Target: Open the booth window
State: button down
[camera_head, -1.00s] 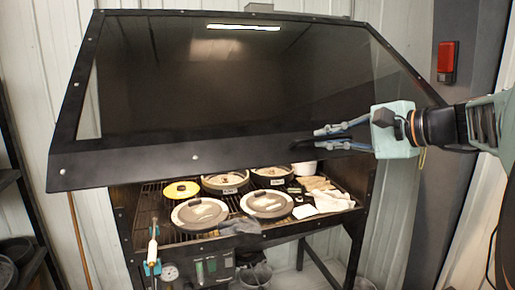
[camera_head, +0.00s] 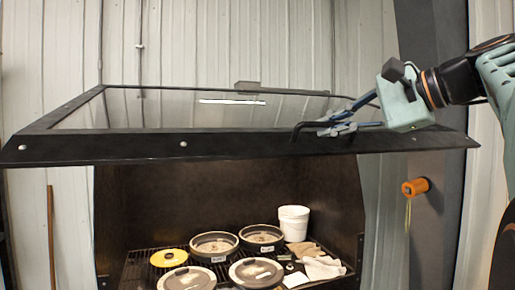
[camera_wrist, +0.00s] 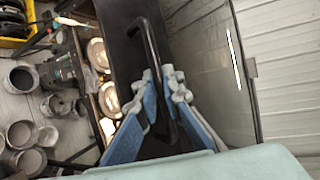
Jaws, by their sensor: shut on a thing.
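The booth window (camera_head: 240,148) is a dark-framed glass panel, swung up and seen almost edge-on in the head view, with the booth interior open below it. Its black bar handle (camera_head: 298,131) sits on the front frame. In the wrist view the handle (camera_wrist: 150,45) runs between the fingers. My gripper (camera_head: 333,128) reaches in from the right with its blue-grey fingers shut on the handle. It also shows in the wrist view (camera_wrist: 160,80), one finger on each side of the bar.
Inside the booth, several round lidded pans (camera_head: 214,246), a yellow disc (camera_head: 169,258), a white bucket (camera_head: 293,223) and cloths (camera_head: 323,267) rest on a grate. An orange device (camera_head: 415,187) hangs on the right post. Several metal pots (camera_wrist: 20,135) stand at lower left in the wrist view.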

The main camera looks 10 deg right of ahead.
jog(key=shift+s+r, duration=0.15)
jog(key=shift+r, duration=0.65)
jog(key=c, duration=2)
grip_release()
jog(key=shift+s, duration=0.1)
jog(key=shift+c, duration=0.2)
jog(key=v, duration=1.2)
jog(key=shift+r, duration=0.1)
